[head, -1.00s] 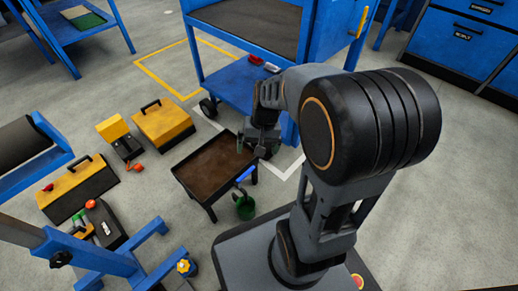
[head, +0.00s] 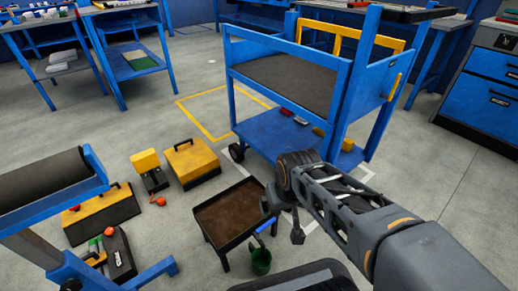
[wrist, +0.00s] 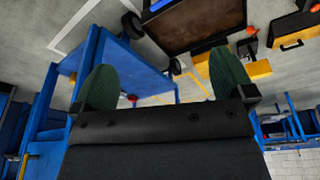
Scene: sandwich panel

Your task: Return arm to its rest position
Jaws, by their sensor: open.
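My arm (head: 345,200) reaches from the lower right of the head view toward the middle. My gripper (head: 282,218) hangs at its end, by the right edge of the low brown-topped tray table (head: 232,215); I cannot tell from this view whether they touch. In the wrist view my gripper (wrist: 166,78) shows two green finger pads spread wide apart, with nothing between them. The tray table (wrist: 185,22) is upside down at the top of that view, beyond the fingers.
A blue cart (head: 268,138) with a dark upper shelf stands behind my gripper. Yellow toolboxes (head: 192,163) sit at left. A blue stand with a dark roller (head: 40,180) is at far left. Floor at right is clear.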

